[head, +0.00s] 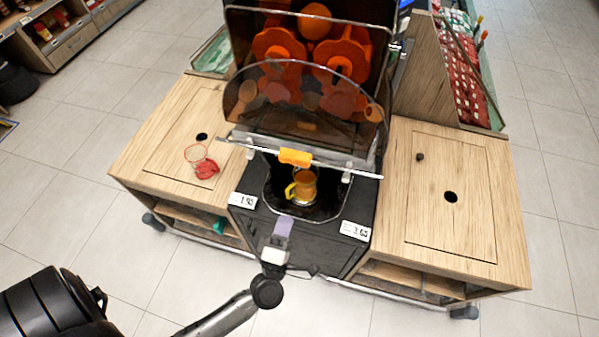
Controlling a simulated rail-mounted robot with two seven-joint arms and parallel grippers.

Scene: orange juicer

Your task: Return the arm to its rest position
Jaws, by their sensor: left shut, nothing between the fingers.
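My left gripper (283,226) is in front of the juicer, over the black front of the stand. It is shut and empty, with its fingers pointing toward the machine. The juicer (348,35) has large orange drums behind a clear curved cover and an orange tap tab (295,157). A yellow cup (304,186) with a handle on its left stands upright in the black recess below the tab. The gripper appears apart from the cup. My right gripper is not in view.
Wooden counters flank the juicer: a left one (150,160) and a right one (470,230), each with a dark hole. A red object with a ring-shaped outline (206,170) lies on the left counter. Price tags are on the black stand. Open tiled floor (80,140) surrounds the unit.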

